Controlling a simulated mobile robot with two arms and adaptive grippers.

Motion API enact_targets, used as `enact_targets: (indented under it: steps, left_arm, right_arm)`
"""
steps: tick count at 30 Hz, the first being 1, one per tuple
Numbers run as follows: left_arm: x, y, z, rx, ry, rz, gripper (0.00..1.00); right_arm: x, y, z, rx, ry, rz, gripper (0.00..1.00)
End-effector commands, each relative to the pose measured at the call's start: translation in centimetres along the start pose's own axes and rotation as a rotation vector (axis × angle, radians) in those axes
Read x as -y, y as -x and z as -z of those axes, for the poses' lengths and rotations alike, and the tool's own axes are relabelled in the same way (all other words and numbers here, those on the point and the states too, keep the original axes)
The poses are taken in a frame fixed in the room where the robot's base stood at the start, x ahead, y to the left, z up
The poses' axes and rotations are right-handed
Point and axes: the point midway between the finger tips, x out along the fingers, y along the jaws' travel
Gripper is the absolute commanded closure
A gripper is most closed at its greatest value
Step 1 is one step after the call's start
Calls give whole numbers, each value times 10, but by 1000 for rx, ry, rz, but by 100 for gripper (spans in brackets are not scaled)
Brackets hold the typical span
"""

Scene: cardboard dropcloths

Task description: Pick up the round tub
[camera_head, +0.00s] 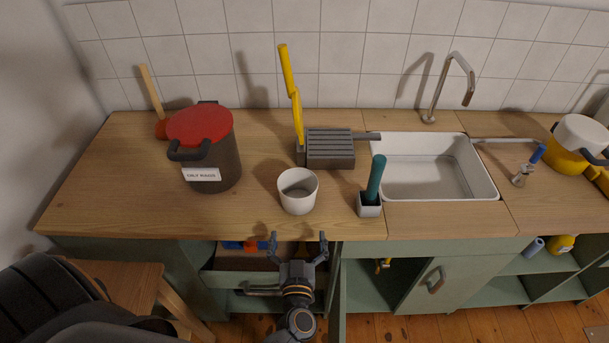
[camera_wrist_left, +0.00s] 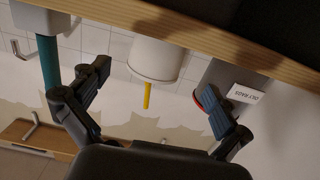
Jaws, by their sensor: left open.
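The round tub (camera_head: 298,203) is white, open-topped and upright on the wooden counter, close to its front edge. It looks empty. In the left wrist view the tub (camera_wrist_left: 155,60) appears upside down, between my two fingers and beyond the counter edge. My left gripper (camera_head: 298,243) is open and empty, just in front of the counter's front edge, with its fingers pointing toward the tub and apart from it. Its fingers also show in the left wrist view (camera_wrist_left: 152,100). My right gripper is not in view.
A dark pot with a red lid (camera_head: 205,148) stands left of the tub. A grey ribbed block with a yellow handle (camera_head: 330,150) is behind it. A teal-handled tool in a small holder (camera_head: 369,205) and the sink (camera_head: 435,190) are to the right. An open drawer (camera_head: 245,262) is below.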

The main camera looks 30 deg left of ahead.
Motion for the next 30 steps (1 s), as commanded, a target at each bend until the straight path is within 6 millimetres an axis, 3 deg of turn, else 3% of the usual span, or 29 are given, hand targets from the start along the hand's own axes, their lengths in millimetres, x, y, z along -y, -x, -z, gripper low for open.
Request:
enact_targets:
  steps: [12,20,30]
  left_arm:
    - [0,-71,-3,-1,0,1,0]
    - [0,-91,-1,-1,0,1,0]
    - [-1,-135,1,0,0,0,0]
  right_arm:
    - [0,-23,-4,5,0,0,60]
    - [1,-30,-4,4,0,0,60]
    - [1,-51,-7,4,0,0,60]
